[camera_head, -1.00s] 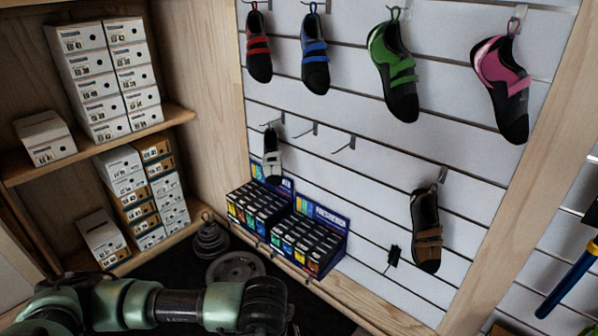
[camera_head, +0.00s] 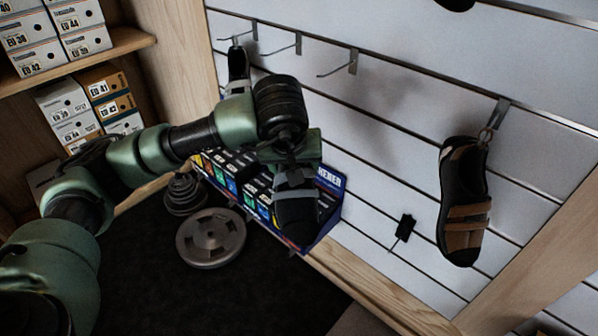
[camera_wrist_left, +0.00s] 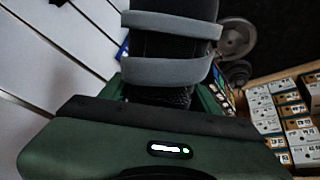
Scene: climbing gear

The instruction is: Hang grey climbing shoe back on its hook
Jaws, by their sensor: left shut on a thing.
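The grey climbing shoe (camera_head: 296,205), black with grey straps, hangs toe down from my left gripper (camera_head: 294,155) in the head view. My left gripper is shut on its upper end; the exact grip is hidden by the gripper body. In the left wrist view the grey straps of the shoe (camera_wrist_left: 168,70) fill the upper middle, beyond the green gripper body. Two empty hooks, a left one (camera_head: 285,48) and a right one (camera_head: 340,68), stick out of the white slatted wall above and behind the gripper. My right gripper is not in view.
A brown-strapped shoe (camera_head: 464,205) hangs at the right. Another shoe (camera_head: 237,68) hangs at the left, partly behind my arm. A display of small boxes (camera_head: 328,190) stands behind the held shoe. A small black item (camera_head: 404,228) is on the wall. Weight plates (camera_head: 211,238) lie below.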

